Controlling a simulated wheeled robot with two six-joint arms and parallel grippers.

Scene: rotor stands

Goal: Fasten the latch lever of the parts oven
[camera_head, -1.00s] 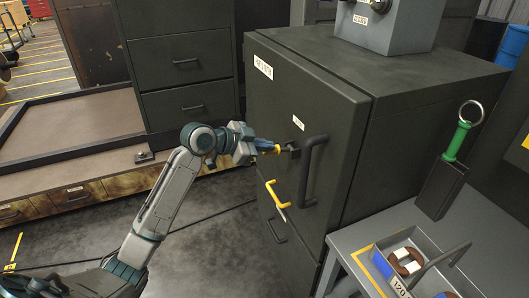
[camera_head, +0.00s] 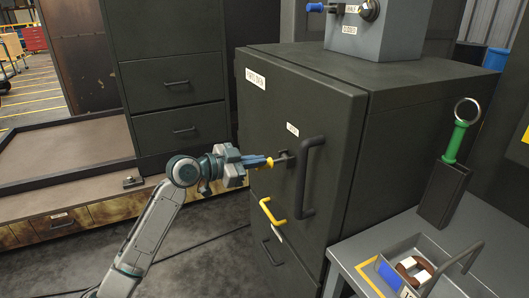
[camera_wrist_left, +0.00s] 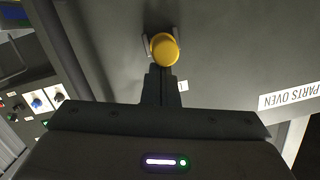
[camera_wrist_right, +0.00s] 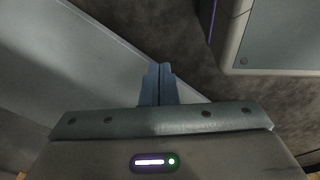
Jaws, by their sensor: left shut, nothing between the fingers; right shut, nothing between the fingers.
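The parts oven (camera_head: 345,110) is a dark grey cabinet with a label at its front's upper left. In the left wrist view the round yellow knob (camera_wrist_left: 164,48) lies just beyond the shut fingertips (camera_wrist_left: 160,70). My right gripper (camera_wrist_right: 159,70) is shut and empty in the right wrist view, away from the oven.
A yellow hooked handle (camera_head: 270,212) projects lower on the front. A grey control box (camera_head: 378,30) stands on the oven. At right, a grey bench (camera_head: 480,235) holds a green-handled tool (camera_head: 455,142) and a tray (camera_head: 420,243). A drawer cabinet (camera_head: 170,70) stands behind my left arm.

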